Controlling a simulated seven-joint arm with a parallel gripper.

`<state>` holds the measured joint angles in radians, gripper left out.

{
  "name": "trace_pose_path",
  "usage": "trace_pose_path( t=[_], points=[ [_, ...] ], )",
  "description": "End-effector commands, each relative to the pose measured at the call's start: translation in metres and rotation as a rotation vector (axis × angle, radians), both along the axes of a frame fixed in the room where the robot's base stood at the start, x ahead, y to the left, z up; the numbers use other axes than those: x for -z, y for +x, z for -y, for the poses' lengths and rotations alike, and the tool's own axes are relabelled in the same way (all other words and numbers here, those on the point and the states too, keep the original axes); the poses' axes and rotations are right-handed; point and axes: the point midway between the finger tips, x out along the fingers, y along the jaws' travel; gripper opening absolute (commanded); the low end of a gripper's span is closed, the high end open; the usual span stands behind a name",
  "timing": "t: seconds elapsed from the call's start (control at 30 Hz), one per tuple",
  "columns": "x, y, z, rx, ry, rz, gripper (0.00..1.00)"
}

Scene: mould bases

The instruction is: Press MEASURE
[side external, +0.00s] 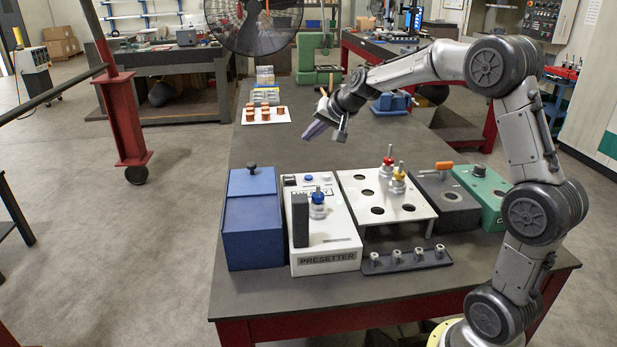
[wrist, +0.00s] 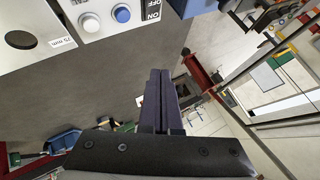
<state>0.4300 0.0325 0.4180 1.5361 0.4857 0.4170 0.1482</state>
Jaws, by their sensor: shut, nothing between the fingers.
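The white presetter (side external: 347,258) stands on the bench, with a blue tool holder (side external: 318,210) and a dark upright block (side external: 300,221) on it. A blue button (side external: 308,178) sits at its far end. In the wrist view the blue button (wrist: 122,14) is beside a white button (wrist: 89,22), near an ON/OFF label (wrist: 155,8). I cannot read which button is MEASURE. My gripper (side external: 314,131) is shut and empty, raised in the air beyond the presetter's far end. In the wrist view its closed fingers (wrist: 158,95) are apart from both buttons.
A blue box (side external: 252,238) with a black knob stands left of the presetter. To the right are a white holed rack (side external: 388,212) with red and yellow holders, a dark block (side external: 446,206) and a green box (side external: 482,190).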

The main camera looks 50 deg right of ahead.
Motion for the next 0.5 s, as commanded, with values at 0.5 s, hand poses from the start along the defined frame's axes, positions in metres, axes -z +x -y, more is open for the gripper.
trace_pose_path(
  t=[0.5],
  points=[
    [0.039, -0.001, -0.001, 0.000, 0.002, -0.002, 0.00]
  ],
)
